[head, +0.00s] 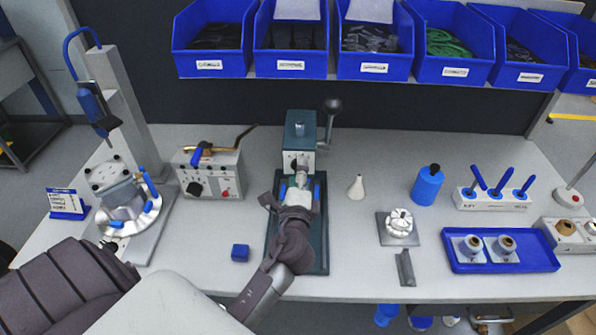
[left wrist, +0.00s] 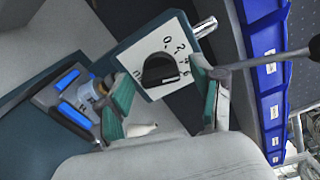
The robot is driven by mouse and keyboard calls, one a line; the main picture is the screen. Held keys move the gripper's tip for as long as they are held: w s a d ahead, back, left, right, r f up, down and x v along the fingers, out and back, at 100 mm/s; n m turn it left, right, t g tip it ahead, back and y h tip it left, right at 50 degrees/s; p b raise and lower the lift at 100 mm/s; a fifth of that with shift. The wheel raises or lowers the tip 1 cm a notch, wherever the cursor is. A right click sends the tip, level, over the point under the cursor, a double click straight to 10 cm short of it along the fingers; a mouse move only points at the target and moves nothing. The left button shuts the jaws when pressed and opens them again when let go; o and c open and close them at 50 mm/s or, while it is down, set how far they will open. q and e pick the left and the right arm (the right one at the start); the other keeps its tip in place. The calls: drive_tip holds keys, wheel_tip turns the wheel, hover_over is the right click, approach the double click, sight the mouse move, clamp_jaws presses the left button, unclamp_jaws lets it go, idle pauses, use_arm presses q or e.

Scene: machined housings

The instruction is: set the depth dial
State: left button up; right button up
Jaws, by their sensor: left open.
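The depth dial (left wrist: 160,71) is a black round knob on a white plate marked with numbers, seen in the left wrist view. The plate is on the front of a green press (head: 299,128), seen in the head view; there the knob is too small or covered to make out. My left gripper (head: 292,208) is in front of the press. In the left wrist view the left gripper (left wrist: 163,100) is open, its green-padded fingers to either side of the knob and apart from it. The dial's exact setting cannot be read. My right gripper is not in view.
Blue clamp handles (left wrist: 77,115) stand beside the fingers on the press base. A lever with a ball knob (head: 332,106) rises at the press's right. A white cone bottle (head: 356,187) and a blue block (head: 240,253) stand nearby. Blue bins (head: 375,65) hang behind.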

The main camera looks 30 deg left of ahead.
use_arm(q)
drive_tip(key=c, duration=1.1)
drive_tip(key=shift+f+n+b, duration=0.1)
drive_tip(key=shift+n+b, duration=2.05)
drive_tip(key=shift+n, duration=0.75)
drive_tip(key=shift+c, duration=0.2)
drive_tip(key=o, duration=1.1)
drive_tip(key=shift+o, duration=0.2)
